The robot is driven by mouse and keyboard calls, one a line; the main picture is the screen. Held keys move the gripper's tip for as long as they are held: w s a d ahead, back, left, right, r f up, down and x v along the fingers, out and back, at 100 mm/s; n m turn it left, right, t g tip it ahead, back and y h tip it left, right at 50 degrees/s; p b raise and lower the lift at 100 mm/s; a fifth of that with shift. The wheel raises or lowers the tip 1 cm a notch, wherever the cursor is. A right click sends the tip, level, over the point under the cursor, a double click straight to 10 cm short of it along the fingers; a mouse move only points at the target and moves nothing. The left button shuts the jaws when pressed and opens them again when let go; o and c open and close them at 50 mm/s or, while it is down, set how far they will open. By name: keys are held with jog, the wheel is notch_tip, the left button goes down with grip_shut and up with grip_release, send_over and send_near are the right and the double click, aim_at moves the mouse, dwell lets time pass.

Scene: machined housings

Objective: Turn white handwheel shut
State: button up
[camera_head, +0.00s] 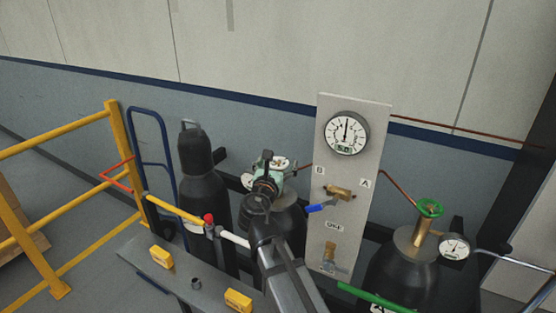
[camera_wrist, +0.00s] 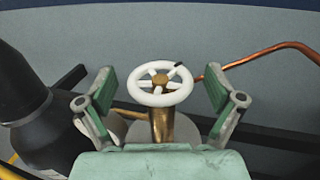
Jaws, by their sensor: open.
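The white handwheel (camera_wrist: 160,99) sits on a brass valve stem (camera_wrist: 161,126) in the wrist view, spokes visible and a small dark mark on its upper right rim. My gripper (camera_wrist: 162,86) is open, with one green-padded finger to the left of the wheel and one to the right. Gaps show between both fingers and the rim, so neither seems to touch it. In the head view the handwheel (camera_head: 281,162) is small and partly hidden by my gripper (camera_head: 271,163), above a dark cylinder (camera_head: 291,222).
A panel (camera_head: 353,249) with a round gauge (camera_head: 346,133) and a blue-handled valve (camera_head: 321,207) stands to the right. A green handwheel (camera_head: 430,208) tops another cylinder at far right. A dark cylinder (camera_head: 204,200) and yellow railing (camera_head: 120,150) stand left. A copper pipe (camera_wrist: 250,52) runs right.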

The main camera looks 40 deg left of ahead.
jog(key=shift+w+a, duration=0.2)
jog(key=shift+w, duration=0.2)
jog(key=c, duration=1.2)
jog(key=shift+o, duration=0.2)
